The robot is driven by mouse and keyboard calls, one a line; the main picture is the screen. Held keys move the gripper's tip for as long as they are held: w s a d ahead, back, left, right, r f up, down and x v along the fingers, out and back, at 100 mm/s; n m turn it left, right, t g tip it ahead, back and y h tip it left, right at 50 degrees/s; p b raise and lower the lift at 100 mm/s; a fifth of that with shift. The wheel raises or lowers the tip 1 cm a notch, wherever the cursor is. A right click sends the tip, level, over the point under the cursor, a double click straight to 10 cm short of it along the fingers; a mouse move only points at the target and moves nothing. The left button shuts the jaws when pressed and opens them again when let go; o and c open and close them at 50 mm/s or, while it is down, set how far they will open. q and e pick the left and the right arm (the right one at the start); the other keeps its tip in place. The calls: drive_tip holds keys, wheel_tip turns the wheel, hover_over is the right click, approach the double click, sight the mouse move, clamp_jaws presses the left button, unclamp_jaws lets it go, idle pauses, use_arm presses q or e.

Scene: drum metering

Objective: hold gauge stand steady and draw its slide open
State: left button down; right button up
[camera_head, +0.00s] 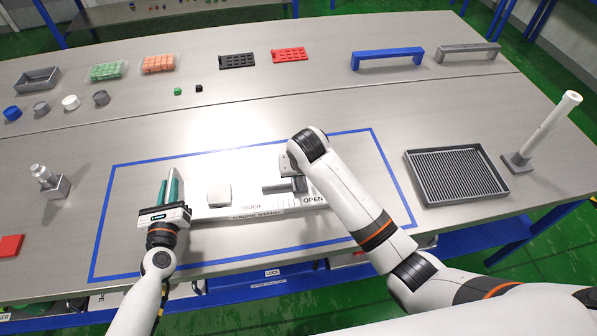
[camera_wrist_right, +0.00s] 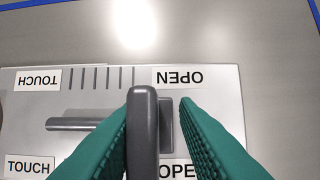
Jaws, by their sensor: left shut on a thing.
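The gauge stand (camera_head: 235,212) is a pale plate with TOUCH and OPEN labels, lying inside the blue taped outline. A white block (camera_head: 218,194) sits on its left part. A dark grey slide handle (camera_head: 284,187) is on its right part, near OPEN. My left gripper (camera_head: 169,185), with teal fingers, is shut at the stand's left end; what lies between its fingers is hard to see. In the right wrist view, the upright handle (camera_wrist_right: 143,130) stands between the teal fingers of my right gripper (camera_wrist_right: 154,102). A gap shows on the handle's right side.
A dark ribbed tray (camera_head: 455,176) and a white post on a grey base (camera_head: 541,130) stand at right. A metal fitting (camera_head: 50,182) and a red block (camera_head: 10,247) are at left. Small parts and blue and grey bridges line the back.

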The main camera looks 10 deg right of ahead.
drive_tip(key=shift+o, duration=0.6)
drive_tip(key=shift+a, duration=0.1)
drive_tip(key=shift+s+r, duration=0.1)
drive_tip(key=shift+r, duration=0.15)
drive_tip(key=v, duration=1.1)
drive_tip(key=shift+r, duration=0.25)
use_arm(q)
drive_tip(key=c, duration=1.3)
unclamp_jaws()
drive_tip(key=shift+o, duration=0.2)
drive_tip(key=shift+s, duration=0.15)
